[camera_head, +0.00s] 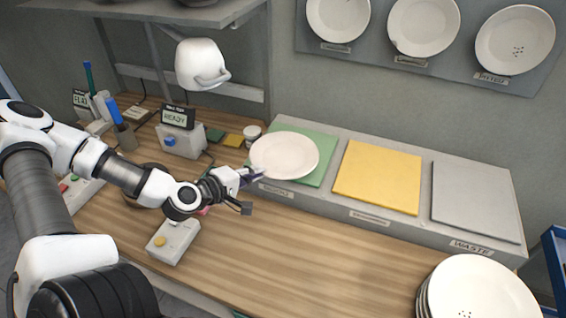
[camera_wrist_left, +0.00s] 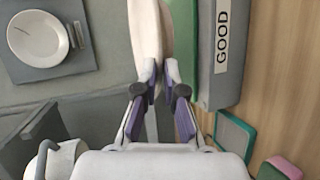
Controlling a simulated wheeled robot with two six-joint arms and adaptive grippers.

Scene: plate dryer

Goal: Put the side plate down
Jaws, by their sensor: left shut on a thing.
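The white side plate (camera_head: 285,156) is in my left gripper (camera_head: 252,176), which is shut on its near-left edge. In the head view the plate covers part of the green mat (camera_head: 326,166) at the left end of the grey ledge. In the left wrist view the plate (camera_wrist_left: 150,38) shows nearly edge-on between the fingers of the left gripper (camera_wrist_left: 163,90), beside the green mat (camera_wrist_left: 186,45) and the "GOOD" label (camera_wrist_left: 222,36). I cannot tell whether the plate touches the mat. My right gripper is not in view.
A yellow mat (camera_head: 378,177) and a grey mat (camera_head: 476,202), labelled "WASTE", lie bare on the ledge. A stack of plates (camera_head: 474,291) stands at the front right. A control box (camera_head: 173,241) is below my left arm.

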